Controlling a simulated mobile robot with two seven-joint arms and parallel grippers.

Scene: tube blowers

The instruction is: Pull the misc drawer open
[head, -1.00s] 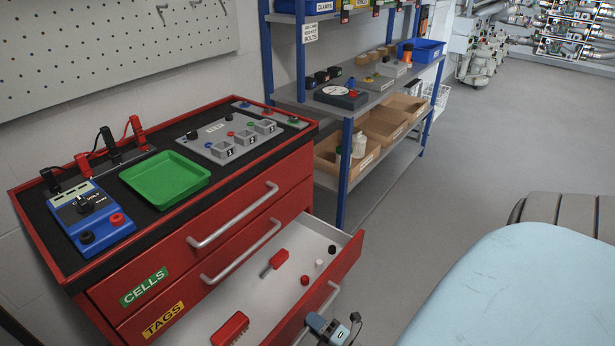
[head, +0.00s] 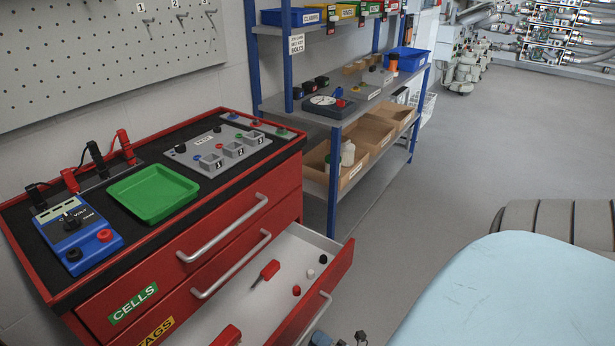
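The red cabinet (head: 212,255) stands at the left. Its top drawer is labelled CELLS (head: 133,303) and the one below TAGS (head: 157,331); both are shut. The third drawer (head: 322,290) is pulled out; its own label is not in view, so I cannot read whether it says misc. Inside lie a red-handled tool (head: 268,270), a red brush-like piece (head: 227,336) and small red, black and white knobs. Its bar handle (head: 316,318) shows on the front. My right gripper (head: 338,339) is at the bottom edge by this handle, mostly cut off. My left gripper is not in view.
A green tray (head: 153,194) and a blue meter (head: 78,232) sit on the cabinet top. A blue-post shelf (head: 333,180) with bins stands behind it. A light-blue padded surface (head: 500,295) is at the lower right. Grey floor (head: 430,190) between is clear.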

